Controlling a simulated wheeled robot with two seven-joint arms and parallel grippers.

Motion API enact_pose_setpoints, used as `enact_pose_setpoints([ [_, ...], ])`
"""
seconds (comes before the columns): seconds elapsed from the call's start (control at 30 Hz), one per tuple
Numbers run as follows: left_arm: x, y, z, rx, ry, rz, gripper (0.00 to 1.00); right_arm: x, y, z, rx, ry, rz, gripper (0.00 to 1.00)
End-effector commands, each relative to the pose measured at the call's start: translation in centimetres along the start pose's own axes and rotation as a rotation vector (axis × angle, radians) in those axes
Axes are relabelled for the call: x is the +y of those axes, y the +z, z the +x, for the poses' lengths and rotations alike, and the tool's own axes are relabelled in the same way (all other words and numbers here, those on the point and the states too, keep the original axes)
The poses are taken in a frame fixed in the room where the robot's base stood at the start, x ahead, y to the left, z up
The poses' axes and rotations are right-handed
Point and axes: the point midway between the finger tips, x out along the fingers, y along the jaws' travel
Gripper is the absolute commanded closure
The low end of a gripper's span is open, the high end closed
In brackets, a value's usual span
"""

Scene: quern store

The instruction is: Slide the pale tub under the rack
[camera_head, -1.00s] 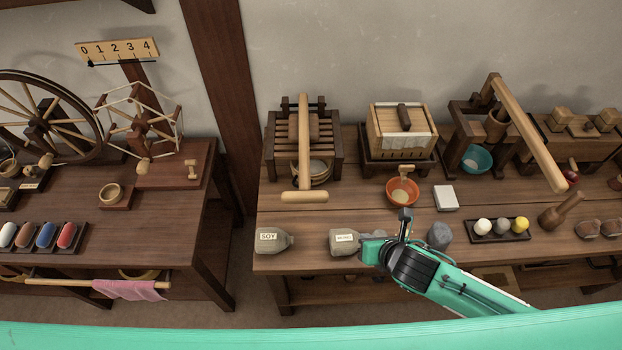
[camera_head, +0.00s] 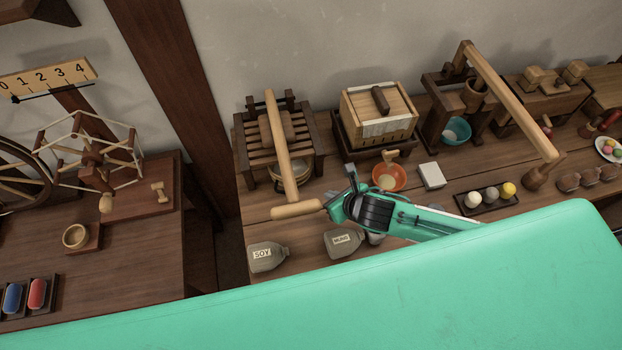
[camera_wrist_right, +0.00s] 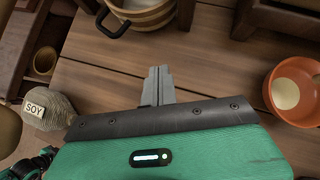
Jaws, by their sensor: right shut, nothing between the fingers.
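In the right wrist view the tub (camera_wrist_right: 150,14) has a dark handle (camera_wrist_right: 112,22) and lies beyond the fingertips, cut by the top edge. My right gripper (camera_head: 329,207) is shut and empty, in front of the tub and apart from it. Its closed grey fingers (camera_wrist_right: 158,82) point towards the tub in the wrist view. My left gripper is out of view.
A lever (camera_head: 279,140) with a round handle (camera_head: 297,210) crosses the rack close to my gripper. A SOY sack (camera_head: 267,257) and another sack (camera_head: 343,243) lie in front. An orange bowl (camera_head: 389,177) and white block (camera_head: 431,176) are to the right.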

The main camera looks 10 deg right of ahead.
Motion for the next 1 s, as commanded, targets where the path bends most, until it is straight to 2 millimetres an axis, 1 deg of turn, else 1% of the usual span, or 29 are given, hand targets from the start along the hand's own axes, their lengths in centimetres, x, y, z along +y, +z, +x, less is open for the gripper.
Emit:
enact_pose_setpoints([
  [0.03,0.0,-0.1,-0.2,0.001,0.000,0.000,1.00,0.0,0.1,0.9,0.000,-0.001,0.003,1.00],
  [0.1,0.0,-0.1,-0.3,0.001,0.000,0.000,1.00,0.0,0.1,2.1,-0.001,-0.001,0.003,1.00],
  [0.4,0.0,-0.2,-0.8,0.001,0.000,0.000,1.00,0.1,0.2,7.0,0.000,-0.001,0.004,1.00],
  [0.43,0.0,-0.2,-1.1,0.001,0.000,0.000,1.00,0.0,0.9,7.2,-0.002,-0.001,0.004,1.00],
  [0.5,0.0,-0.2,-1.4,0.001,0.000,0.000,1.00,0.0,1.6,7.8,-0.002,-0.001,0.003,1.00],
  [0.7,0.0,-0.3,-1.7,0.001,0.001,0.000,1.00,0.0,2.7,9.1,-0.002,-0.001,0.003,1.00],
  [1.0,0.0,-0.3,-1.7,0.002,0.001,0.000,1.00,0.0,2.9,9.5,-0.001,-0.001,0.001,1.00],
])
